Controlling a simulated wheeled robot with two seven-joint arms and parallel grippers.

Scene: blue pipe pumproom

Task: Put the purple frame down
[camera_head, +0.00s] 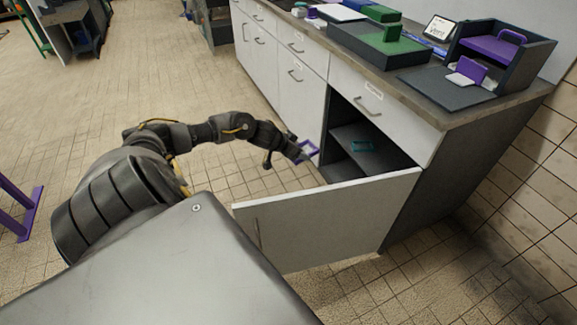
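The purple frame (313,146) is a small open outline shape at the end of my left arm, in front of the open lower cabinet (325,117). My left gripper (303,154) holds it, with the fingers appearing closed on one side of it. The frame is above the floor, left of the cabinet opening. The fingertips are small and dark, so their exact grip is hard to make out. My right gripper is not in view.
The cabinet door (325,225) stands open toward me. A teal object (363,146) lies on the cabinet's inner shelf (377,136).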

